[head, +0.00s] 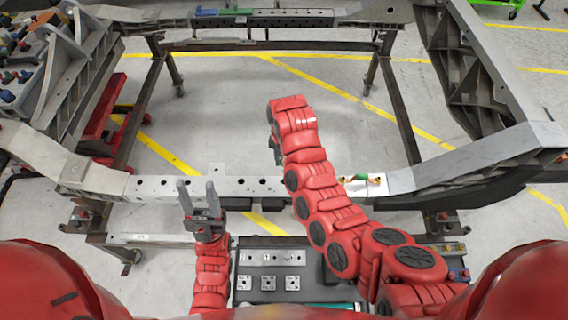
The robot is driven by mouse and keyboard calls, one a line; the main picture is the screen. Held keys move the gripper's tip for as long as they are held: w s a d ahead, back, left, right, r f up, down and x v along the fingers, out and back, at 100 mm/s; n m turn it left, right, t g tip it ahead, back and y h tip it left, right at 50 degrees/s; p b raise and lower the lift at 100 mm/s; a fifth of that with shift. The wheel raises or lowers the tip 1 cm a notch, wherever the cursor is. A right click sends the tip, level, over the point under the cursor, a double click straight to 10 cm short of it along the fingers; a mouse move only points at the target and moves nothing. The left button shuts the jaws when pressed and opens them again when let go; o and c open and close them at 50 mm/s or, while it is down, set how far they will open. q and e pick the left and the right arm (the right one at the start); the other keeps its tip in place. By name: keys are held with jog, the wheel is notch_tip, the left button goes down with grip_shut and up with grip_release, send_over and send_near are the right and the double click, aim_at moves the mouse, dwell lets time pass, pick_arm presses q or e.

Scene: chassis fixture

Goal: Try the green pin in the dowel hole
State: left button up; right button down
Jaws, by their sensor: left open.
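Small green and orange pieces (374,179) lie on the near beam, right of my right arm; they are too small to tell which one is the green pin. The near beam (150,187) is pale metal with a row of dark round holes (240,183); I cannot tell which is the dowel hole. My left gripper (198,190) is open and empty, its two grey fingers pointing away from me in front of the beam's left part.
A dark tray (265,312) near my base holds a holed metal bar and several square plates (268,283). The far beam (300,18) carries blue and green pieces (236,12). Slanted metal side members (480,70) flank the opening. Floor shows inside it.

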jog(key=shift+r, duration=0.15)
jog(key=shift+r+p, duration=2.7)
jog(key=shift+r, duration=0.35)
